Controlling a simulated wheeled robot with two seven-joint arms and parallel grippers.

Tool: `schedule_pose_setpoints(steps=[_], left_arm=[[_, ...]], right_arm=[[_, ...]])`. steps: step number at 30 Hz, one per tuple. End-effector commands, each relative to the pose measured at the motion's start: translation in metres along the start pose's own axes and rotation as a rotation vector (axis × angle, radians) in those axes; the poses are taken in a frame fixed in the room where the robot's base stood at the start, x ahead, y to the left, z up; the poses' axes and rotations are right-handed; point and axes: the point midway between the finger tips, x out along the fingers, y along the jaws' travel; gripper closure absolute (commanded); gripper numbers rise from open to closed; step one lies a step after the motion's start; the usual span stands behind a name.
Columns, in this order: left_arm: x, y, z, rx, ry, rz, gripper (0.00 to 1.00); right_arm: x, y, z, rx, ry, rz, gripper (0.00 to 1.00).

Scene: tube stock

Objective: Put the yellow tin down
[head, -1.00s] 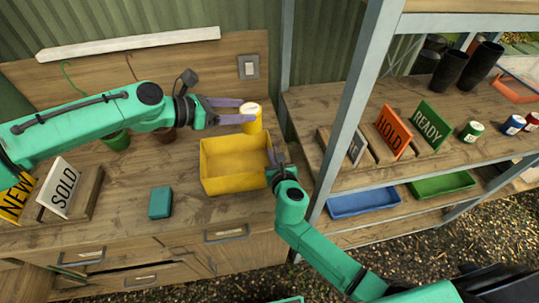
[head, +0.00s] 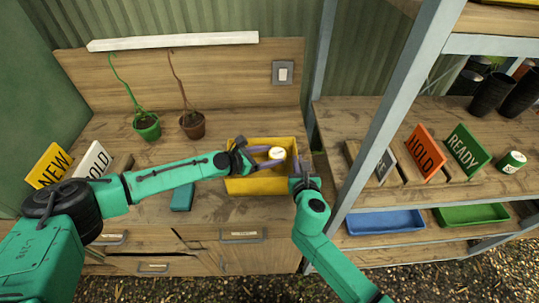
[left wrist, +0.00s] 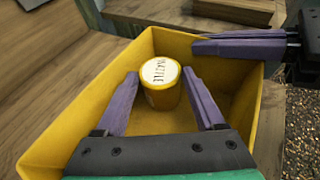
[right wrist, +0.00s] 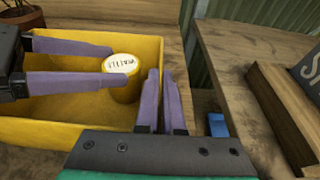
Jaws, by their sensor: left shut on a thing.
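The yellow tin (head: 277,154), with a white lettered lid, is upright inside the yellow crate (head: 262,186). My left gripper (left wrist: 161,84) is shut on the tin, a finger on either side. The tin shows between its fingers in the left wrist view (left wrist: 160,92) and in the right wrist view (right wrist: 124,90). I cannot tell whether its base touches the crate floor. My right gripper (right wrist: 160,72) is shut and empty, its fingers close together at the crate's right wall. It also shows in the left wrist view (left wrist: 198,46).
A teal box (head: 182,198) is left of the crate, partly under my left arm. Two potted plants, green (head: 147,128) and brown (head: 193,126), stand behind. A shelf post (head: 392,105) rises at the right, beside HOLD (head: 425,152) and READY (head: 467,150) signs.

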Motion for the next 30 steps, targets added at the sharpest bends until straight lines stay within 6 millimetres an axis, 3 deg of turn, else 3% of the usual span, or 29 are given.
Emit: schedule_pose_setpoints(steps=[6, 7, 9, 19, 30], left_arm=[[0.001, -0.001, -0.002, -0.001, -0.001, -0.001, 0.94], [0.001, -0.001, -0.002, -0.001, 0.0, -0.001, 0.22], [0.001, -0.001, -0.002, 0.0, 0.0, -0.001, 0.0], [-0.005, 0.001, 0.001, 0.002, 0.0, 0.001, 0.0], [-0.099, 0.001, 0.0, -0.003, 0.0, 0.003, 0.0]], right_arm=[[0.0, 0.0, -0.001, 0.0, 0.001, 0.0, 1.0], [0.0, 0.0, -0.001, 0.0, 0.001, 0.0, 1.0], [0.0, 0.0, -0.001, 0.0, 0.001, 0.0, 1.0], [0.0, 0.0, 0.0, 0.0, 0.001, 0.0, 1.0], [0.0, 0.0, -0.001, 0.0, 0.001, -0.001, 1.0]])
